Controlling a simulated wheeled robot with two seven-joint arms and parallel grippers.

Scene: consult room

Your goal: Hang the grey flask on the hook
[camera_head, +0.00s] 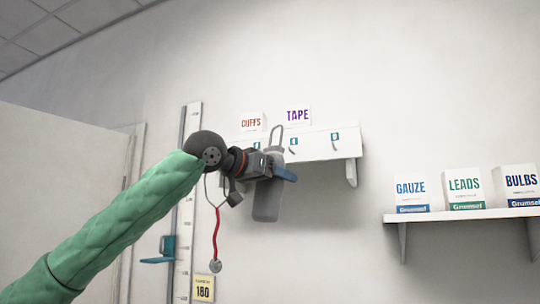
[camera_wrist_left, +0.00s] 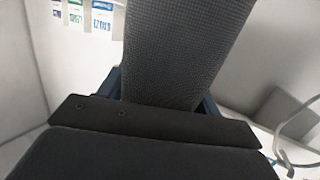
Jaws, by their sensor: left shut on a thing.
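The grey flask (camera_head: 267,200) hangs upright in my left gripper (camera_head: 284,174), with its loop handle pointing up in front of the hook rail (camera_head: 318,149). In the left wrist view the flask's dark textured side (camera_wrist_left: 185,50) fills the middle between the blue fingers. The left gripper is shut on it. Hooks with teal plates show on the rail, one hook (camera_head: 293,145) just right of the loop and another (camera_head: 335,141) farther right. The loop overlaps the rail in the picture; I cannot tell whether it touches a hook. My right gripper is not in view.
Boxes marked cuffs (camera_head: 252,122) and tape (camera_head: 297,115) stand on top of the rail. A stethoscope with a red tube (camera_head: 216,235) hangs left of the flask. A height scale (camera_head: 186,220) is on the wall. A shelf (camera_head: 470,214) with boxes is at right.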

